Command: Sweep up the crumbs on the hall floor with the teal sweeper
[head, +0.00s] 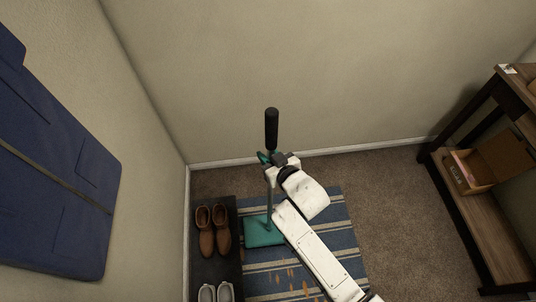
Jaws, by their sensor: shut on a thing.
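The teal sweeper stands nearly upright, with a black handle grip (272,128) at the top and a flat teal head (260,232) on the striped rug. My gripper (271,162) is shut on the sweeper's pole, just below the black grip. Orange-brown crumbs (291,273) lie on the rug below the teal head in the picture, near my white arm. My arm hides part of the rug and may hide more crumbs.
The blue striped rug (340,235) lies on brown carpet (400,225). A dark mat (233,262) at left holds brown boots (213,230) and grey shoes (216,293). A wooden shelf unit (480,215) with an open cardboard box (500,160) stands right. A blue garment (60,160) hangs left.

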